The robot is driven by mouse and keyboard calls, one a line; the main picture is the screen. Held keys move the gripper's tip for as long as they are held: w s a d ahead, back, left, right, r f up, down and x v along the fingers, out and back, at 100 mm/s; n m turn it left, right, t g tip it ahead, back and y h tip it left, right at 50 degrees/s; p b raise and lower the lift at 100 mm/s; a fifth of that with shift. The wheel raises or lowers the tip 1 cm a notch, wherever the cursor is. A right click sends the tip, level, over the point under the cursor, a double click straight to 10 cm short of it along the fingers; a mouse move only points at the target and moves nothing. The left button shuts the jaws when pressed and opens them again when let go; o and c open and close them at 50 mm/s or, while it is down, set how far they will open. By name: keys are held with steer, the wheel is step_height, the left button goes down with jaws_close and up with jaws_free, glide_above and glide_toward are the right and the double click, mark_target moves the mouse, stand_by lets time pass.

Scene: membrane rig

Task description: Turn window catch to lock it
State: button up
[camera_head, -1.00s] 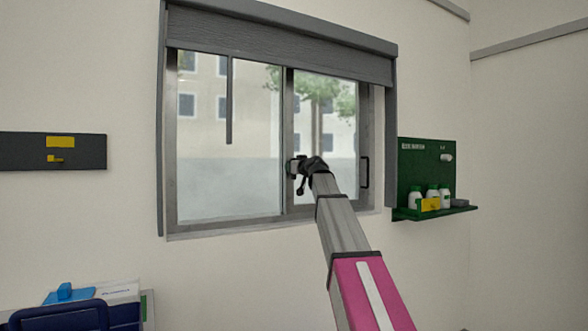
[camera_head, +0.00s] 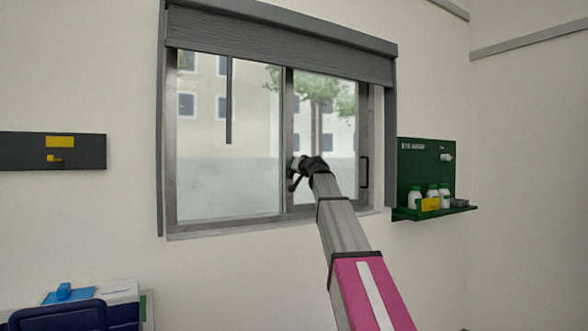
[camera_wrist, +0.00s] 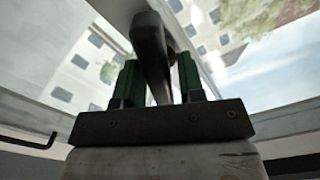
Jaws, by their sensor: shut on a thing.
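The sliding window (camera_head: 230,150) has a grey frame, with a vertical middle bar (camera_head: 287,110) between its panes. My gripper (camera_head: 295,170) is at this bar, a little below its mid-height. In the wrist view, the two green fingers of my gripper (camera_wrist: 155,82) are shut on the dark window catch (camera_wrist: 151,50), one on each side of its lever. The catch's base is mostly hidden, and its exact angle is hard to tell from the head view.
A roller blind (camera_head: 280,45) covers the window's top, and a dark rod (camera_head: 229,100) hangs before the left pane. A black handle (camera_head: 364,172) is on the right frame. A green shelf (camera_head: 425,180) with bottles is on the wall at right.

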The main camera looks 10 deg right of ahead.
steer(key=m, duration=0.6)
steer(key=shift+w+d+f+m, duration=0.1)
steer(key=shift+d+f+m, duration=0.1)
steer(key=shift+m, duration=0.1)
steer(key=m, duration=0.6)
steer(key=shift+f, duration=0.25)
steer(key=shift+m, duration=0.3)
steer(key=o, duration=0.7)
steer(key=shift+c, duration=0.2)
steer(key=v, duration=1.1)
